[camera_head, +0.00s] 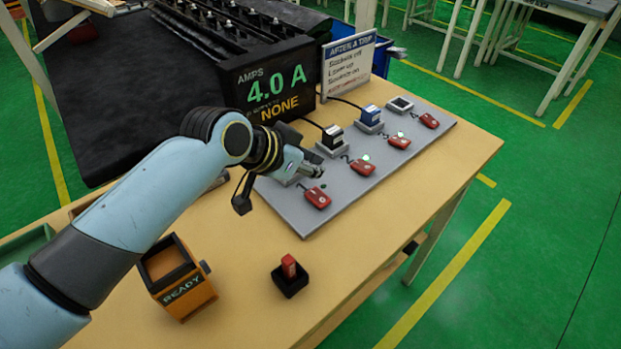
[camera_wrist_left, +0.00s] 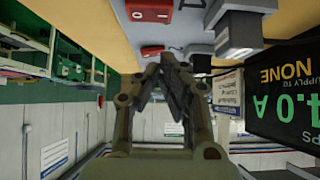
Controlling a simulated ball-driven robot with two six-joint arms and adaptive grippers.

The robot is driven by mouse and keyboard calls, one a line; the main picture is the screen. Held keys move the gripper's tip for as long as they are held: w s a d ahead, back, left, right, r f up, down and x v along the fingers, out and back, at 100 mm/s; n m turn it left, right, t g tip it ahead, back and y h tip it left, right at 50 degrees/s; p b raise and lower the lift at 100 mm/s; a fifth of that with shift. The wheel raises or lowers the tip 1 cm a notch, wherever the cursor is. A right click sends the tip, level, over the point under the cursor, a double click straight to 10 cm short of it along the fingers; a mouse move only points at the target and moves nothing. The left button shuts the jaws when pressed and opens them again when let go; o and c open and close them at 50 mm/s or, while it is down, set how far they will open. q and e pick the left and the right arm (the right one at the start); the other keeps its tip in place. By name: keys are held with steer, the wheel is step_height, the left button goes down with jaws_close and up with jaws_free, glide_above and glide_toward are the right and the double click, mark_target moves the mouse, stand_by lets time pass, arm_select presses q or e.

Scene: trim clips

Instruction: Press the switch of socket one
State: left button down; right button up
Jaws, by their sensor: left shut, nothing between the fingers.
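The grey socket board (camera_head: 345,196) lies on the wooden table with red switches numbered 1 to 4. The switch of socket one (camera_head: 318,198) is the nearest red one, with a small green light at its top edge. My left gripper (camera_head: 318,172) is shut and empty, just behind and above that switch, apparently apart from it. Socket one is mostly hidden by my gripper. In the left wrist view the shut fingers (camera_wrist_left: 174,70) point at the board's side, with red switches (camera_wrist_left: 150,12) above them. My right gripper is out of view.
A black plug (camera_head: 332,139) and a blue plug (camera_head: 370,116) sit in sockets two and three; socket four (camera_head: 400,104) looks empty. The display (camera_head: 270,85) reads 4.0 A and NONE. An orange READY box (camera_head: 184,295) and a black holder with a red piece (camera_head: 290,278) stand in front.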

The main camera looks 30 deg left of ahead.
mark_target(310, 194)
arm_select(q)
steer(key=shift+s+f, duration=0.2)
steer(key=shift+f, duration=1.65)
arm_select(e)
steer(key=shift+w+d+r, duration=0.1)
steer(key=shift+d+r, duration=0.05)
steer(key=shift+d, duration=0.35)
arm_select(q)
steer(key=shift+a+f+h, duration=0.15)
steer(key=shift+f+h, duration=0.15)
steer(key=shift+w, duration=0.1)
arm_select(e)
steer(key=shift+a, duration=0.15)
arm_select(q)
steer(key=shift+r, duration=0.15)
steer(key=shift+s+d+r+p, duration=0.15)
steer(key=shift+s+d+p, duration=0.15)
steer(key=shift+d+p, duration=0.35)
steer(key=shift+d, duration=0.1)
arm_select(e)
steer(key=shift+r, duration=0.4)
